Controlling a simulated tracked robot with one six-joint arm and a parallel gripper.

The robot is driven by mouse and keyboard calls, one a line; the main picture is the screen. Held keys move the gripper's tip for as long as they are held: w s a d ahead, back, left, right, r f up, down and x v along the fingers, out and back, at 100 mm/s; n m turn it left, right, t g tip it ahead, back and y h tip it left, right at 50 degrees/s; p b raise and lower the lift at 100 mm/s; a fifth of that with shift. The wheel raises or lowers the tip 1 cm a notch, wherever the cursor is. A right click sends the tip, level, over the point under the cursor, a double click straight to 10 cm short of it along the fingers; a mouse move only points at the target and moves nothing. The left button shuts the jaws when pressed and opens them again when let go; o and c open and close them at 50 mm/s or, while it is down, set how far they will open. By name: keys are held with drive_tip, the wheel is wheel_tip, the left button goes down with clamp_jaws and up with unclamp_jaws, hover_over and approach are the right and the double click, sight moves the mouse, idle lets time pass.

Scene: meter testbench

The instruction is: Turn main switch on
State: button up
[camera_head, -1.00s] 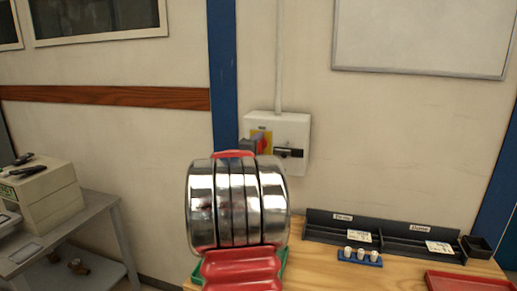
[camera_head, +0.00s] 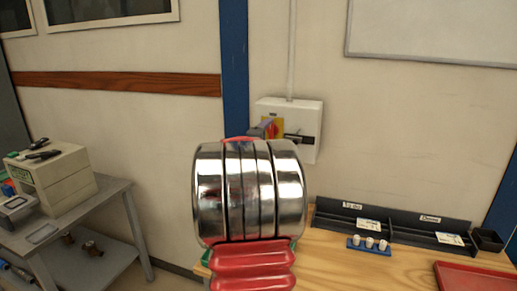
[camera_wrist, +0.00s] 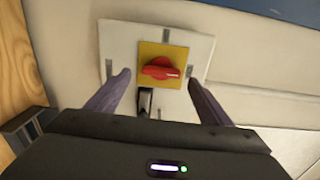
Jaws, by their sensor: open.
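The main switch is a red rotary knob (camera_wrist: 160,68) on a yellow square plate (camera_wrist: 176,52), fixed to a white wall box (camera_wrist: 115,42). In the wrist view the knob's grip lies roughly sideways, with a white mark at its right end. My gripper (camera_wrist: 157,78) is open, with one finger on each side of the knob and a gap on both sides. I cannot tell how far the fingertips are from the plate. In the head view the white box (camera_head: 312,112) is on the wall, and my arm and gripper partly cover its left side, including part of the yellow plate (camera_head: 278,124).
A wooden bench (camera_head: 330,262) stands below the box, with black trays (camera_head: 405,226), a blue holder with white pegs (camera_head: 368,245) and a red tray (camera_head: 475,279). A grey side table (camera_head: 80,205) with equipment is at left. A conduit (camera_head: 292,45) rises from the box.

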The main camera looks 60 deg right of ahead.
drive_tip(key=s+a, duration=0.1)
drive_tip(key=a, duration=0.9)
drive_tip(key=shift+s+a, duration=0.35)
drive_tip(key=shift+a, duration=0.05)
